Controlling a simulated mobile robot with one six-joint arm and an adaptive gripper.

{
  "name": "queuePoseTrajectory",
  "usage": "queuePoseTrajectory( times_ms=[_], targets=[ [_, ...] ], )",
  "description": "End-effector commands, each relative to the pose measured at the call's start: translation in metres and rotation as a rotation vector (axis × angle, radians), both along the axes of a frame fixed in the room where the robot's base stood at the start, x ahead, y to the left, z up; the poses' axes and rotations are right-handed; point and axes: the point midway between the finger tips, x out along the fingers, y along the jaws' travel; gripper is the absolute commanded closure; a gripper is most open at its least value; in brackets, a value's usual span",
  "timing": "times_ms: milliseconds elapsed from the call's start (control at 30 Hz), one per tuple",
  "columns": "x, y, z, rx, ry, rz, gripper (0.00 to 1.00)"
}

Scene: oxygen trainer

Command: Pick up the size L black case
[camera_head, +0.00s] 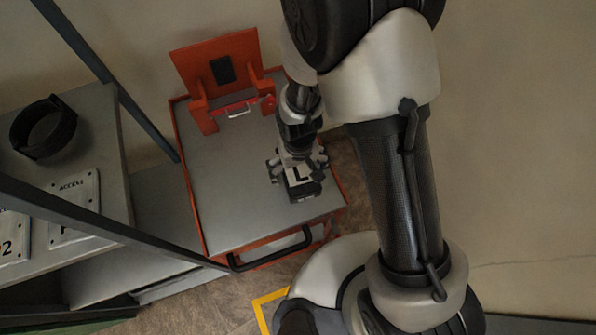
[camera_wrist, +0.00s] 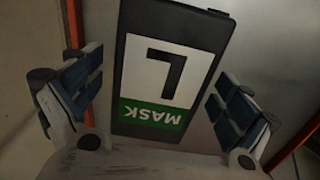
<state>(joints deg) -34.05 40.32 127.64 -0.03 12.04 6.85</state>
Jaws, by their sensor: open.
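The size L black case (camera_wrist: 188,28) lies between my gripper's fingers in the wrist view. Its white label bears a large L and a green MASK band, upside down there. In the head view the case (camera_head: 307,190) rests on the grey top of an orange cart (camera_head: 228,215), near its right front corner. My gripper (camera_head: 298,165) is right over it and hides part of it. In the wrist view my gripper (camera_wrist: 158,98) is open, with one blue-padded finger on each side of the case. A gap shows between the case and each finger.
An orange bracket (camera_head: 215,62) with a dark pad stands at the cart's back. A black handle (camera_head: 270,250) runs along the cart's front. A grey shelf (camera_head: 105,135) with a black ring (camera_head: 44,128) stands at left. The cart top's left side is clear.

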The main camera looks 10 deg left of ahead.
Motion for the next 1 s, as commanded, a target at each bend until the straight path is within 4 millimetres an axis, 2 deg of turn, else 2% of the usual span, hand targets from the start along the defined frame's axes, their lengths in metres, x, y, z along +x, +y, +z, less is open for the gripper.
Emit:
queuePoseTrajectory(
  times_ms=[133, 1000],
  targets=[
    [0.0002, 0.0001, 0.0014, 0.000, -0.001, 0.000, 0.05],
    [0.0000, 0.0000, 0.0014, 0.000, 0.000, 0.000, 0.63]
  ],
)
